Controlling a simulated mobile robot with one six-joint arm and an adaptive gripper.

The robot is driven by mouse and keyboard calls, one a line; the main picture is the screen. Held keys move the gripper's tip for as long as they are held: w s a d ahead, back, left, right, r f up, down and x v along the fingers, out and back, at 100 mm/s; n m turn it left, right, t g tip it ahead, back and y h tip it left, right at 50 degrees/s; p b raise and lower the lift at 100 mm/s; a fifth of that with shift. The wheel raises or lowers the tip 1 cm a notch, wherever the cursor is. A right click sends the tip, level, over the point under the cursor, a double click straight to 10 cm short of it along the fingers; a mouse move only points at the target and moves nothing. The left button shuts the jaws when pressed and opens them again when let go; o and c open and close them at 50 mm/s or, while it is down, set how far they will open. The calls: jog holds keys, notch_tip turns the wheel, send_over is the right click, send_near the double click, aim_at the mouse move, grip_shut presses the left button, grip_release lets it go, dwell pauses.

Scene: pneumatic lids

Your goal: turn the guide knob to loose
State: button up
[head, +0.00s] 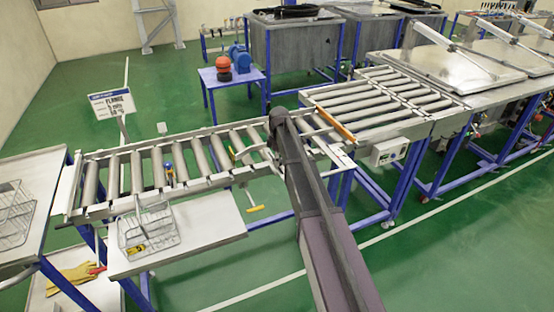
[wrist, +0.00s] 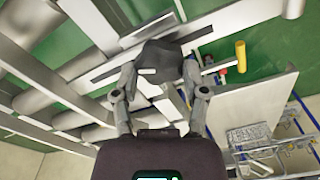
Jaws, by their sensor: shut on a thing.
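In the wrist view, a dark grey faceted knob (wrist: 158,60) sits beside the conveyor's side rail. My gripper (wrist: 160,74) has one finger on each side of it and is shut on it. The knob's marking cannot be read, so I cannot tell its setting. In the head view, my dark arm reaches to the roller conveyor (head: 135,208) near its right end. My arm hides the knob and most of my gripper there.
A wire basket (head: 148,232) stands on the front shelf (head: 215,228). A yellow handle (head: 255,209) hangs below the conveyor, and also shows in the wrist view (wrist: 241,56). A grey control box (head: 388,151) and an orange bar (head: 332,125) are right of my arm.

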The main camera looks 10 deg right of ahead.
jog(key=o, duration=1.2)
jog(key=shift+c, duration=0.2)
jog(key=shift+m, duration=0.4)
